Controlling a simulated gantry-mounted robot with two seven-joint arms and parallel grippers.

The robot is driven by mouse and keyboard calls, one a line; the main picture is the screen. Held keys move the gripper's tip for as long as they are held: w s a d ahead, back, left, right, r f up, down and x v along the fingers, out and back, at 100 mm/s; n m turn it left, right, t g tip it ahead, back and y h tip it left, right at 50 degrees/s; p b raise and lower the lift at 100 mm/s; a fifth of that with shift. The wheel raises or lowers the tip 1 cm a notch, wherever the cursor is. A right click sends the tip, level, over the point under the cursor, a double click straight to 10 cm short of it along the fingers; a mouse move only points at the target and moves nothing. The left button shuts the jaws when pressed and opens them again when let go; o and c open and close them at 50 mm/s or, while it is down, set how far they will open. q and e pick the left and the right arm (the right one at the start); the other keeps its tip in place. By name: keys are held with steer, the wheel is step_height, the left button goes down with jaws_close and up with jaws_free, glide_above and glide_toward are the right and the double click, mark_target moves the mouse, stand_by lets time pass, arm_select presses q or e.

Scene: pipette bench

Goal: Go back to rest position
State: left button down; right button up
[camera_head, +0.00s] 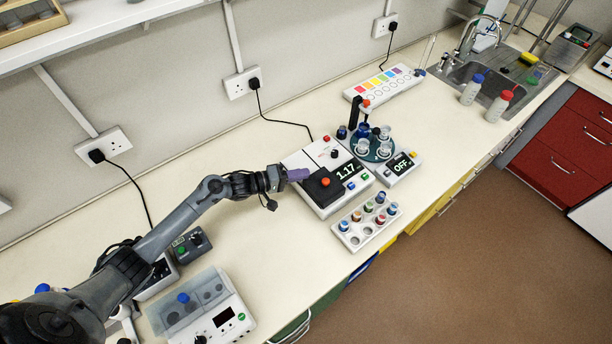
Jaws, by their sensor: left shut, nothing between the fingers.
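My left arm comes in from the lower left, and its gripper (297,175) is shut and empty. The gripper hangs above or beside the left edge of a white instrument (318,197) whose display reads 1.17. A black block with a red knob (325,182) sits on that instrument, close to the fingertips; I cannot tell whether they touch. My right gripper is not in view.
A vial rack (367,220) stands at the bench's front edge. A round teal stand (374,150) with glassware and a small box reading OFF (399,168) stand behind it. A lidded device (212,312) is at lower left. Bench left of the instrument is mostly clear.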

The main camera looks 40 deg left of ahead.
arm_select(q)
steer(key=v, duration=1)
steer(key=s+d+f+m+y, duration=0.1)
steer(key=d+f+m+y, duration=0.1)
steer(key=d, duration=0.1)
steer(key=s+d+f+m+g+y, duration=0.1)
steer(key=s+d+y, duration=0.1)
steer(key=d, duration=0.2)
steer(key=s+d+f+m+g+y, duration=0.1)
steer(key=s+d+f+m+y, duration=0.1)
steer(key=d, duration=0.1)
steer(key=shift+s+d+f+m, duration=0.1)
steer(key=shift+d+f+m, duration=0.2)
steer(key=shift+f, duration=0.05)
steer(key=s+d+r+m+g+y, duration=0.1)
steer(key=s+d+r+m+g, duration=0.15)
steer(key=s, duration=0.35)
steer(key=s+d+r+m+g+y, duration=0.1)
steer(key=s+d+g, duration=0.15)
steer(key=s, duration=0.35)
steer(key=s+d+r+m+g+y, duration=0.1)
steer(key=s+r+m+g, duration=0.15)
steer(key=s, duration=0.35)
step_height(320, 180, up, 14)
steer(key=p, duration=1.4)
steer(key=shift+p, duration=0.4)
steer(key=shift+s+f, duration=0.1)
steer(key=shift+f, duration=0.05)
